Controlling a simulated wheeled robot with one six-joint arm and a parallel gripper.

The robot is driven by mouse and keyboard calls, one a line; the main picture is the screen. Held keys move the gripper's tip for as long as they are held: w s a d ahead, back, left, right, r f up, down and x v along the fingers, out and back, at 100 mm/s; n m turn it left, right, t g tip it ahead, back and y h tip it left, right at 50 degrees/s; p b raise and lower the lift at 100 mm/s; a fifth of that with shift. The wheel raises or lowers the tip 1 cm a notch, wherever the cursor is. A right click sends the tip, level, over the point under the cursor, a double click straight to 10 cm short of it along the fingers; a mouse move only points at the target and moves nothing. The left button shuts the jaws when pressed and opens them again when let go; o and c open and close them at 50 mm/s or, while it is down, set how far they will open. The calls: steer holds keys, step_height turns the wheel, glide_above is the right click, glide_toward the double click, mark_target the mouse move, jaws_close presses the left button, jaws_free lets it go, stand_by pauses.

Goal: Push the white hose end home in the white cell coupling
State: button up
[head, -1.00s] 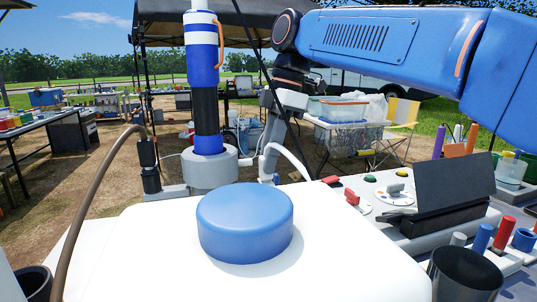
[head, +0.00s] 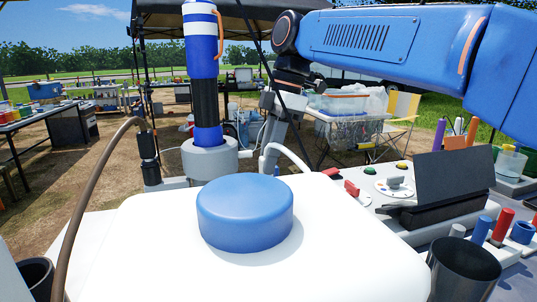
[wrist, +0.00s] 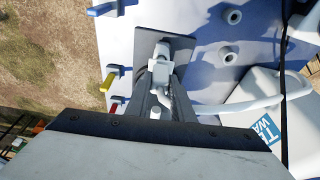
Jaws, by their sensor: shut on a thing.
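In the wrist view, my gripper (wrist: 163,90) is shut on the white hose end (wrist: 164,96), which sits between its dark jaws. The white hose (wrist: 250,103) bends away to the right; its arch also shows in the head view (head: 289,153). A white fitting (wrist: 160,66) lies just beyond the hose end, in line with it, and looks like the white cell coupling. I cannot tell how deep the hose end sits in it. In the head view, my gripper's lower part is small, behind the blue cap, and its fingertips are unclear.
A pale panel (wrist: 200,30) carries round grey knobs (wrist: 229,53) and yellow (wrist: 111,77) and red (wrist: 117,104) levers. A white labelled box (wrist: 265,118) stands right of the jaws. A tall blue-and-black cylinder (head: 206,105) stands left of the gripper in the head view.

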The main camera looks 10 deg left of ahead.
steer(key=shift+x, duration=0.85)
steer(key=o, duration=1)
steer(key=shift+w+d+f, duration=0.1)
steer(key=shift+d, duration=0.1)
steer(key=v, duration=1.2)
steer(key=shift+d, duration=0.1)
